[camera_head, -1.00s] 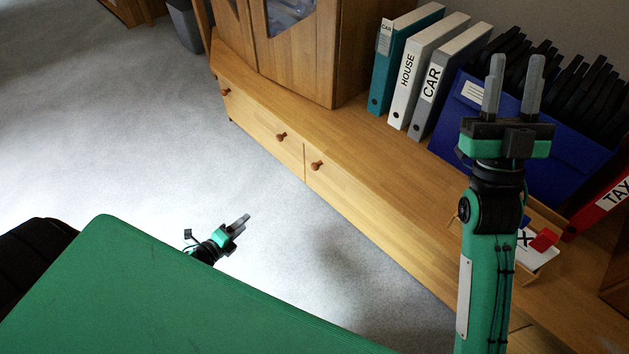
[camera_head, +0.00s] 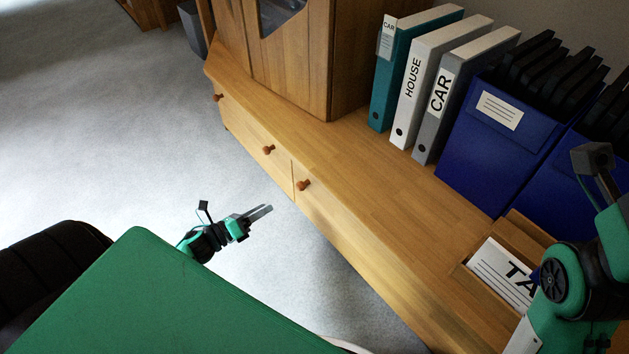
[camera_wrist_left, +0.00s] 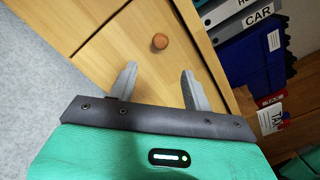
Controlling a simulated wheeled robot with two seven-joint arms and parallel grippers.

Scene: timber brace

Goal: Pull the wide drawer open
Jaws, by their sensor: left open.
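The wooden cabinet's low front has drawers with round brown knobs. The left drawer (camera_head: 243,130) carries a left knob (camera_head: 218,97) and a second knob (camera_head: 268,149). A third knob (camera_head: 303,184) is just right of a vertical seam, on the neighbouring front (camera_head: 335,225). The drawers look closed. My left gripper (camera_head: 266,209) is open and empty, in front of the cabinet and apart from it. In the left wrist view, one knob (camera_wrist_left: 160,41) lies beyond and between the open fingers (camera_wrist_left: 159,72); which knob cannot be told. My right gripper's fingers are outside the picture.
Binders (camera_head: 412,85) and blue file boxes (camera_head: 497,140) stand on the cabinet top. A wooden tray with cards (camera_head: 502,275) is near my right arm (camera_head: 572,285). The grey carpet (camera_head: 120,140) before the cabinet is clear.

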